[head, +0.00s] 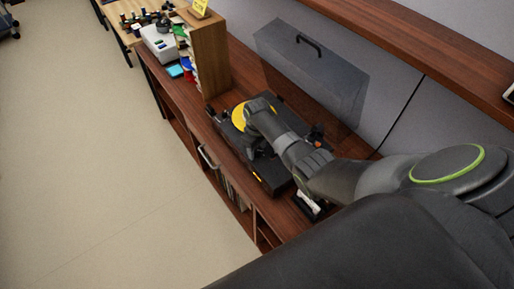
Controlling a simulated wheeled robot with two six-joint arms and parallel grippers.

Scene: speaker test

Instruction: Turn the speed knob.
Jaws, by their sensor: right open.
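A dark turntable (271,178) with a yellow disc (238,117) lies on the wooden cabinet. Its grey lid (312,70), with a dark handle, stands raised behind it. My right arm comes in from the right and reaches over the turntable, covering much of its top. My right gripper (257,151) is open, low over the turntable's front part, with its fingers partly hidden. I cannot make out the speed knob, or whether the gripper touches anything. My left gripper is not in view.
A small black-and-white object (308,205) lies right of the turntable, partly under my arm. A wooden divider (208,52) stands left of it, beside a white device (159,42) and a blue item (174,71). A shelf (420,45) runs above.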

